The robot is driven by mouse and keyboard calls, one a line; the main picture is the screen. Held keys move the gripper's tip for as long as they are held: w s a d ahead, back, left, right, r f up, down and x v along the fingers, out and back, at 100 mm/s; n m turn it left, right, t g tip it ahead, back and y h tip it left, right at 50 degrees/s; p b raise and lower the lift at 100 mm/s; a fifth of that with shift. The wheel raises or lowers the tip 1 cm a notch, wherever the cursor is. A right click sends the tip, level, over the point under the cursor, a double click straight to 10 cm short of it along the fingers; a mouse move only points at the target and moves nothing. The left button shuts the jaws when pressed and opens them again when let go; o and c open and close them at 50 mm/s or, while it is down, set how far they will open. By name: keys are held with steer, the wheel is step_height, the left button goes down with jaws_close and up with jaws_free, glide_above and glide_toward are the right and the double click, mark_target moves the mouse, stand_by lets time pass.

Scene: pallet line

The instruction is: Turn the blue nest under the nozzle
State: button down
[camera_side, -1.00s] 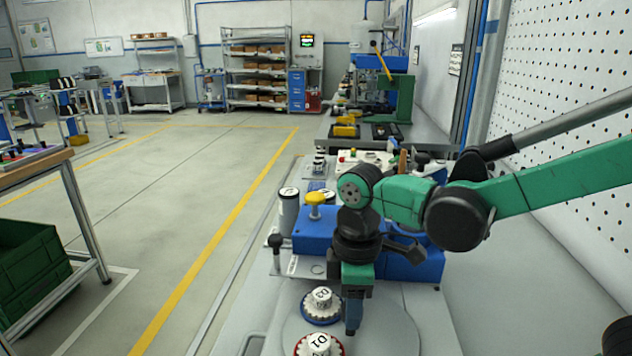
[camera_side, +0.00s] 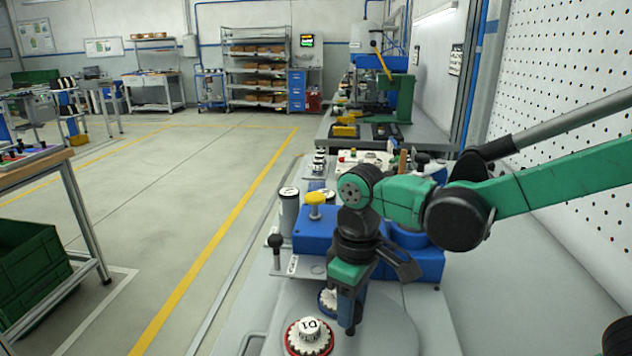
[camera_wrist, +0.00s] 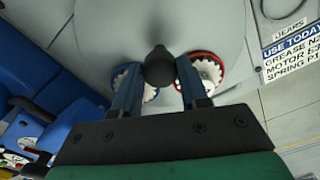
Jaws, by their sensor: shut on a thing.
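The grey turntable (camera_side: 385,325) lies flat in front of the blue machine. The blue nest (camera_side: 327,301), a blue-rimmed ring with a white toothed gear, is partly hidden behind my gripper (camera_side: 347,322). The red nest (camera_side: 291,343) holds a white gear marked D1 and sits nearer the camera. In the wrist view the fingers of my gripper (camera_wrist: 160,84) are closed on a black knob (camera_wrist: 160,66) standing on the turntable (camera_wrist: 110,28). The blue nest (camera_wrist: 118,78) shows left of the knob and the red nest (camera_wrist: 216,66) right of it. I cannot make out the nozzle.
The blue machine (camera_side: 313,238) with a yellow knob (camera_side: 316,198) stands just behind the turntable. A black-topped lever (camera_side: 275,241) and a grey cylinder (camera_side: 289,210) stand at its left. A pegboard wall (camera_side: 570,90) bounds the right side.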

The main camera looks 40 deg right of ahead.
steer(key=shift+m, duration=2)
steer(key=shift+c, duration=2.3)
jaws_free()
steer(key=shift+r, duration=2.8)
